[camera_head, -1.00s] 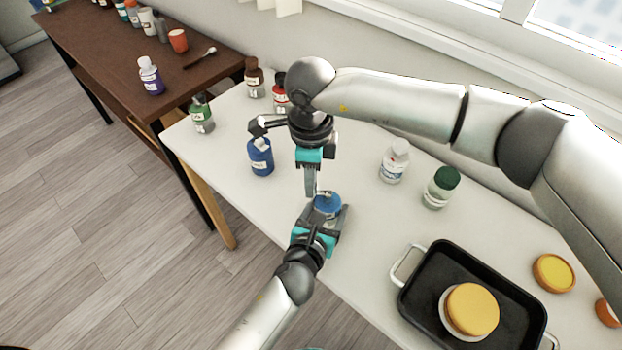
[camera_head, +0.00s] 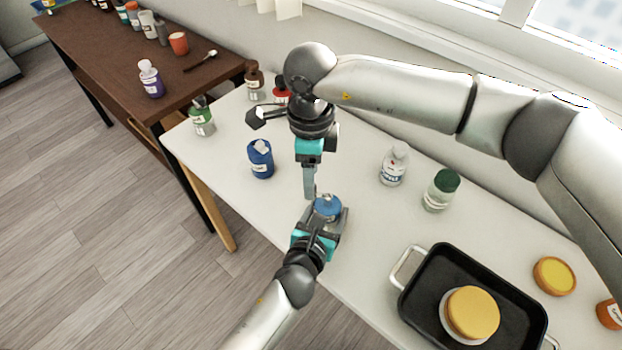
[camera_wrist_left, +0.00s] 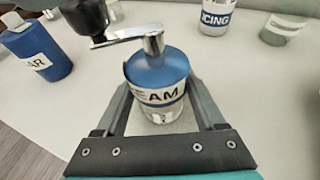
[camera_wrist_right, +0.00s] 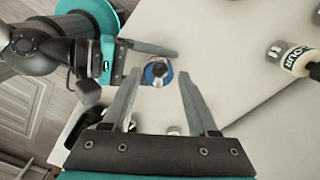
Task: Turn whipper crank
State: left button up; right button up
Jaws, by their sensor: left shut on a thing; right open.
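The whipper is a jar with a blue top (camera_head: 327,206) and a label ending in "EAM", standing upright on the white table. My left gripper (camera_head: 332,214) is shut around it; in the left wrist view the fingers flank the whipper body (camera_wrist_left: 160,85). The metal crank (camera_wrist_left: 135,34) sits on top, its arm pointing left in that view. My right gripper (camera_head: 311,194) points down just above and left of the whipper in the head view. In the right wrist view its fingers (camera_wrist_right: 160,78) are open and empty, with the whipper top (camera_wrist_right: 158,71) showing beyond them.
A blue bottle (camera_head: 260,158) stands left of the grippers. A white bottle (camera_head: 394,163) and a green-lidded jar (camera_head: 441,189) stand to the right. A black pan (camera_head: 420,290) holds a yellow round item (camera_head: 472,312). The table's front edge is close to my left arm.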

notch_tip(320, 180, up, 10)
jog(key=shift+f, duration=0.15)
dwell(0.6)
pick_arm(q)
jog(key=o, duration=1.5)
jog(key=shift+c, duration=0.2)
jog(key=shift+s, duration=0.1)
